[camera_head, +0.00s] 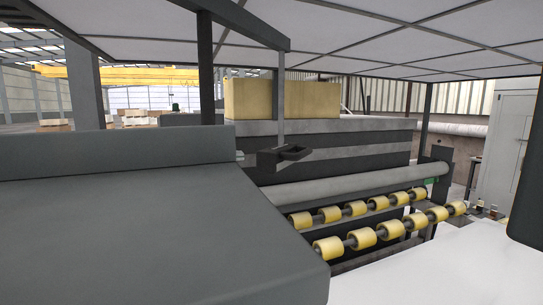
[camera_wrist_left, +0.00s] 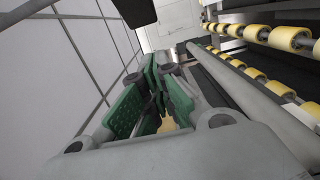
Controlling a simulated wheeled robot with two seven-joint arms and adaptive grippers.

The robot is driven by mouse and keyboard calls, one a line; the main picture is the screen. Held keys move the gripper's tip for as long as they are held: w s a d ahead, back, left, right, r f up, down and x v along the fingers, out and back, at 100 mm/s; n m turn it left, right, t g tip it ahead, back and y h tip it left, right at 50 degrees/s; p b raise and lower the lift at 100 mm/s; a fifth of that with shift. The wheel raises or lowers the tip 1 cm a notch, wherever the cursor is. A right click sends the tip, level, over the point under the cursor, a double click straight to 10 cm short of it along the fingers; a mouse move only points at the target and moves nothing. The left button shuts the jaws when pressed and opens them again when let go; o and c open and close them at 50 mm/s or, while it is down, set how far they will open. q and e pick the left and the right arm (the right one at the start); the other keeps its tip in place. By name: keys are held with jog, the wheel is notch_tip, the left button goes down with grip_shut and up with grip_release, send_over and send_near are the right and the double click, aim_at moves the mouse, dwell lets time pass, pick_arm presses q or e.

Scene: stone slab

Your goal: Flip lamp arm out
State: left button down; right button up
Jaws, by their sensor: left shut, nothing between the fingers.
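No part is clearly marked as the lamp arm. A dark bar (camera_head: 235,22) runs across the upper middle of the head view, and a thin upright rod (camera_head: 281,95) drops from its right end. At the rod's lower end is a small dark looped shape (camera_head: 290,153); I cannot tell whether it is a fitting or part of my gripper. In the left wrist view my left gripper (camera_wrist_left: 162,65), with green pads, is shut and empty. It points along the grey tube towards a pale cabinet. My right gripper is not in view.
Yellow rollers (camera_head: 328,248) stand in rows beside the grey tube (camera_head: 360,185). A large dark grey panel (camera_head: 130,220) fills the left foreground. A dark block (camera_head: 527,150) cuts in at the right edge. A pale cabinet (camera_head: 500,145) stands at the far right.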

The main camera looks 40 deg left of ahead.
pick_arm(q)
jog(key=shift+s+r, duration=0.5)
jog(key=shift+r, duration=0.05)
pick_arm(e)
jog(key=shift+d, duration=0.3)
pick_arm(q)
jog(key=shift+w, duration=0.1)
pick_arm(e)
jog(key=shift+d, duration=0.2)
pick_arm(q)
jog(key=shift+d, duration=0.1)
